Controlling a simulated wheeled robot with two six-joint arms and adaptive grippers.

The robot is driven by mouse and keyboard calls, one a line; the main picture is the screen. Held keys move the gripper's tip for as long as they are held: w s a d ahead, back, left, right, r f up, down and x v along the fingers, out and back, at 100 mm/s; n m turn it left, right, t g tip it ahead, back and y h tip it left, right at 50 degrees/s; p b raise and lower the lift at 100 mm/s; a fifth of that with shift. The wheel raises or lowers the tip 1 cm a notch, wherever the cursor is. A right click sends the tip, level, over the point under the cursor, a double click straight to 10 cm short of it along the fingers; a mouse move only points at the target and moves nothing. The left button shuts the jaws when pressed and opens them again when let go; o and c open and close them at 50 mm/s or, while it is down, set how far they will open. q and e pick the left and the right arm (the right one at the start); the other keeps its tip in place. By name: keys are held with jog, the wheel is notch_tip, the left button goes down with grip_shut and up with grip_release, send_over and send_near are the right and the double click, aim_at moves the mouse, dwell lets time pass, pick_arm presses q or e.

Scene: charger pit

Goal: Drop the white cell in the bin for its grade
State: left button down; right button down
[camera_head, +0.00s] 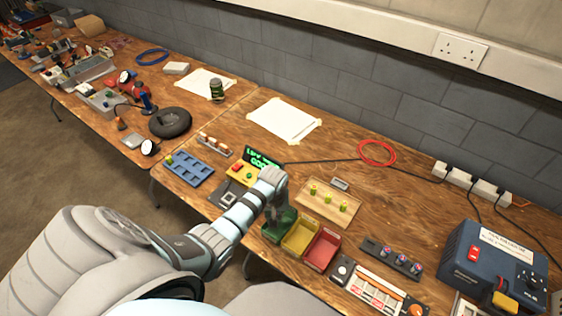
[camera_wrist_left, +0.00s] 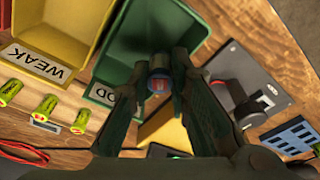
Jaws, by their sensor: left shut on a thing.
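My left gripper (camera_head: 279,208) hangs over the green bin (camera_head: 272,232) at the bench's front edge. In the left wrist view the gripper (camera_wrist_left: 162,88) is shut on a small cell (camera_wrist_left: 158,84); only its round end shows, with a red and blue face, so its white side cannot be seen. The green bin (camera_wrist_left: 150,50) lies beyond the fingertips; its label ends in "OD", partly hidden by a finger. The yellow bin (camera_head: 301,236), labelled WEAK, and the red bin (camera_head: 321,251) stand beside it. The tester display (camera_head: 262,158) shows green text that reads GOOD. My right gripper is not in view.
A wooden tray (camera_head: 318,207) with yellow-green cells lies behind the bins. A blue rack (camera_head: 188,169) is to the left. A strip with several cells (camera_head: 391,257) and a blue power unit (camera_head: 495,262) are to the right. A red cable coil (camera_head: 377,153) lies farther back.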

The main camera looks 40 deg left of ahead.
aim_at(275, 231)
pick_arm(q)
jog(key=shift+r, duration=0.15)
jog(key=c, duration=1.4)
grip_release()
jog(key=shift+s, duration=0.1)
jog(key=r, duration=0.4)
jog(key=s+r, duration=0.1)
jog(key=r, duration=0.3)
jog(key=d+r, duration=0.1)
jog(key=r, duration=0.3)
jog(key=shift+s+d, duration=0.1)
jog(key=shift+s, duration=0.1)
